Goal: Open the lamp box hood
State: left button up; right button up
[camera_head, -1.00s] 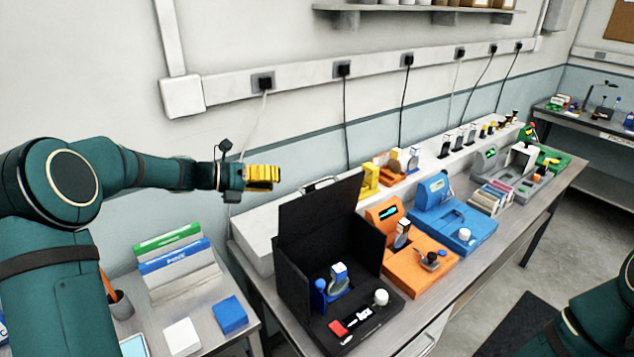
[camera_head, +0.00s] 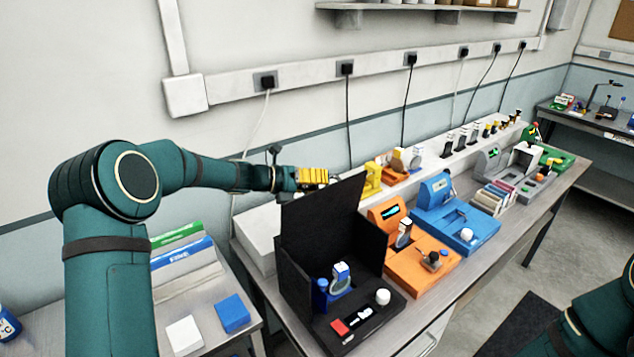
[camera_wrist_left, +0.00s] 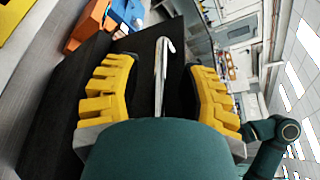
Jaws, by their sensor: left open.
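The black lamp box (camera_head: 375,323) stands on the bench with its inside exposed in the head view. Its hood (camera_head: 322,218) is a tall black panel standing up at the back, tilted. My left gripper (camera_head: 328,178) is at the hood's top edge, partly hidden behind it. In the left wrist view my left gripper (camera_wrist_left: 162,70) has its yellow fingers open, one on each side of a thin silver handle (camera_wrist_left: 160,75). The dark hood (camera_wrist_left: 60,115) also shows there. The handle is hidden in the head view. My right gripper is out of view.
The wall behind has several cables.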

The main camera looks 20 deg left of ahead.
aim_at(327, 188)
pick_arm(q)
grip_shut()
jog(key=shift+s+d+f+m+y+b, duration=0.1)
jog(key=shift+s+d+m+y+b, duration=0.2)
jog(key=shift+s+d+m+b, duration=0.35)
jog(key=shift+s+d+f+m+y+b, duration=0.1)
jog(key=shift+s+d+m+y+b, duration=0.2)
jog(key=shift+s+d, duration=0.35)
jog(key=shift+w+d, duration=0.1)
jog(key=shift+w, duration=0.05)
grip_release()
jog(key=shift+w, duration=0.15)
jog(key=shift+r, duration=0.1)
jog(key=shift+r, duration=0.1)
jog(key=v, duration=1.2)
jog(key=shift+f, duration=0.2)
